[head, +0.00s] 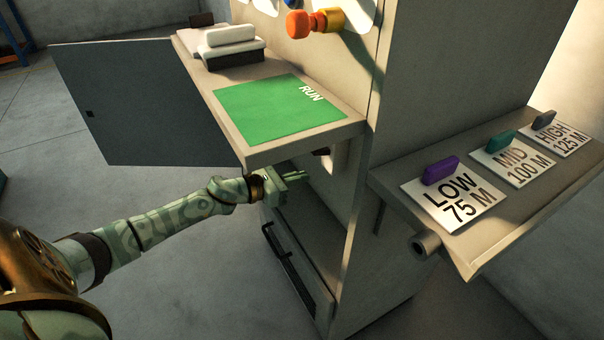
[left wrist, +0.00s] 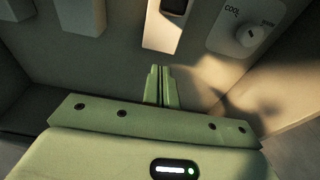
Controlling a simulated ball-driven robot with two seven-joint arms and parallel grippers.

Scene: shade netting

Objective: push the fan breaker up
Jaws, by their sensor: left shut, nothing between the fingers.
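My left gripper (head: 304,175) is under the shelf with the green RUN panel, reaching into the cabinet's open front. In the left wrist view its two fingers (left wrist: 161,72) are shut together with nothing between them. Just beyond the fingertips is a pale plate (left wrist: 158,38) with a dark switch-like part (left wrist: 174,5), cut off by the top edge. No fan label is readable, so I cannot confirm it is the fan breaker. I cannot tell whether the fingertips touch the plate. My right gripper is in neither view.
The green RUN panel (head: 275,112) lies on the shelf above my gripper. A dial (left wrist: 249,36) marked COOL is right of the fingers. A grey door (head: 140,105) stands open at left. A side shelf (head: 384,182) carries LOW, MID and HIGH cards with coloured tabs.

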